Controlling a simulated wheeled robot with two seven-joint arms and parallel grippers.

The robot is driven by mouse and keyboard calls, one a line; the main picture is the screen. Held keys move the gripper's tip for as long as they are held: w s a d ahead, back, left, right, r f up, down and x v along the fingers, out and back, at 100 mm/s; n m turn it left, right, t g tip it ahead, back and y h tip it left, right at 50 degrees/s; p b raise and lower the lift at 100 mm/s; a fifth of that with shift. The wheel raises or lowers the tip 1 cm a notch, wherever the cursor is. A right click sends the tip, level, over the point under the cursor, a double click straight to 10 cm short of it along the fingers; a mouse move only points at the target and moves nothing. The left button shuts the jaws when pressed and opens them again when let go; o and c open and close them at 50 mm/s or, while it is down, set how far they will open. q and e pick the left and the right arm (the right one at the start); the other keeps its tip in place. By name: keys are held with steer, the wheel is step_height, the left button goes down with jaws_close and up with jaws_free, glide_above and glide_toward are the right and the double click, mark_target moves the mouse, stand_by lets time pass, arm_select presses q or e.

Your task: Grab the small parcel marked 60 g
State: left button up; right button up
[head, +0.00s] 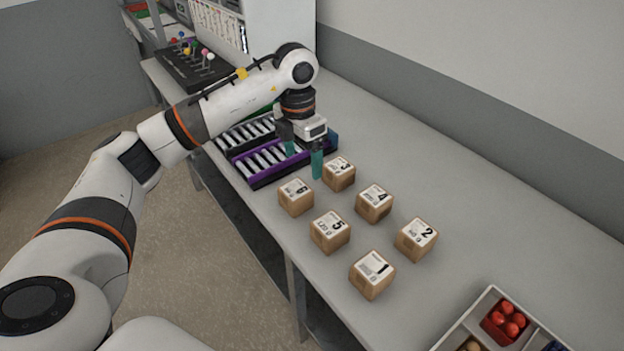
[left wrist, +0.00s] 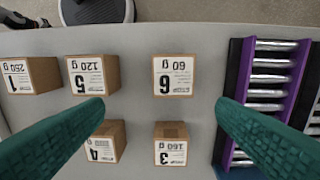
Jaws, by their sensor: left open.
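The parcel marked 60 g, with a large 6 on its white label, is a small brown box (left wrist: 178,76) at the upper middle of the left wrist view. In the head view it is the leftmost parcel (head: 296,199) on the table. My left gripper (head: 303,152) is open and empty above the table, behind this parcel and beside parcel 3. In the left wrist view its teal fingers (left wrist: 160,107) are spread wide, with the 60 g parcel above the gap between their tips. My right gripper is not in view.
Other parcels stand close: 3 (head: 339,176), 4 (head: 374,206), 5 (head: 330,234), 2 (head: 416,242) and 1 (head: 372,277). A purple-and-black rack of silvery cylinders (head: 262,180) is at left. A divided tray (head: 490,296) with red items is at front right. The table's right side is clear.

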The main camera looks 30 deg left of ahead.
arm_select(q)
steer(key=shift+w+a+f+y, duration=0.1)
steer(key=shift+a+f+y, duration=0.1)
steer(key=shift+a, duration=0.2)
steer(key=shift+a+f+y, duration=0.1)
steer(key=shift+a+y, duration=0.1)
steer(key=shift+a, duration=0.15)
steer(key=p, duration=0.2)
glide_above(295, 189)
steer(key=f, duration=0.4)
steer(key=shift+d+f, duration=0.25)
steer(key=shift+f, duration=0.35)
steer(key=f+p, duration=0.1)
steer(key=f, duration=0.3)
steer(key=shift+a, duration=0.2)
steer(key=shift+f, duration=0.55)
steer(key=c, duration=1.1)
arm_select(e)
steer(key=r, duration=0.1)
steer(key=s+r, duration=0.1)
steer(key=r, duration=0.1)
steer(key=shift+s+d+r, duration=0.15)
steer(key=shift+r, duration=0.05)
